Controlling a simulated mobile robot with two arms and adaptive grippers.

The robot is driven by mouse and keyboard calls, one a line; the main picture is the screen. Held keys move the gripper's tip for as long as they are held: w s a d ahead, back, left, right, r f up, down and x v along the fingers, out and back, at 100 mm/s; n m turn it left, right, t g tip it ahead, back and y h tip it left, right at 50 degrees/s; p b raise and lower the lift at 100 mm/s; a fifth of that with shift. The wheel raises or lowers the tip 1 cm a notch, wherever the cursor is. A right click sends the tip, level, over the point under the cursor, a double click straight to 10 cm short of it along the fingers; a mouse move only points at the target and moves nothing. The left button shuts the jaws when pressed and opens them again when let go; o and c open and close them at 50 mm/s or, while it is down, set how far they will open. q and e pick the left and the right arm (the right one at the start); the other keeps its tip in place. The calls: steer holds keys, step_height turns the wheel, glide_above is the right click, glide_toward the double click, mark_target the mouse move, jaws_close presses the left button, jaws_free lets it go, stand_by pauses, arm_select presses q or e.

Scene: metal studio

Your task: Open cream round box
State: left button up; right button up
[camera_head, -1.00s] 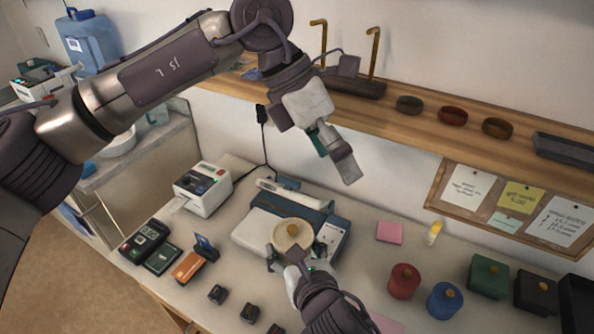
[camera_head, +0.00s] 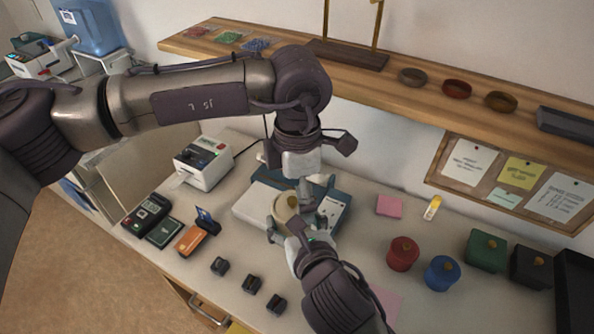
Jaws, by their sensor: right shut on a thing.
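The cream round box (camera_head: 285,207) with its brass-coloured knob stands in front of a white and teal device, partly hidden by both grippers. My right gripper (camera_head: 287,232) reaches up from the front and is shut on the box's side. My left gripper (camera_head: 308,198) points down from above, right over the box near its knob. Its fingers look spread, with one on each side of the knob; I cannot tell whether they touch it.
A white and teal device (camera_head: 262,197) lies right behind the box. A red round box (camera_head: 403,253), a blue round box (camera_head: 442,272) and a green box (camera_head: 486,250) stand to the right. A wooden shelf (camera_head: 400,97) runs behind. Small black blocks (camera_head: 253,284) lie in front.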

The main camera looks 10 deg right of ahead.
arm_select(q)
steer(key=shift+f, duration=0.7)
steer(key=shift+f, duration=0.1)
jaws_close()
stand_by(0.3)
steer(key=shift+r, duration=0.55)
steer(key=shift+r, duration=0.2)
steer(key=shift+r, duration=0.95)
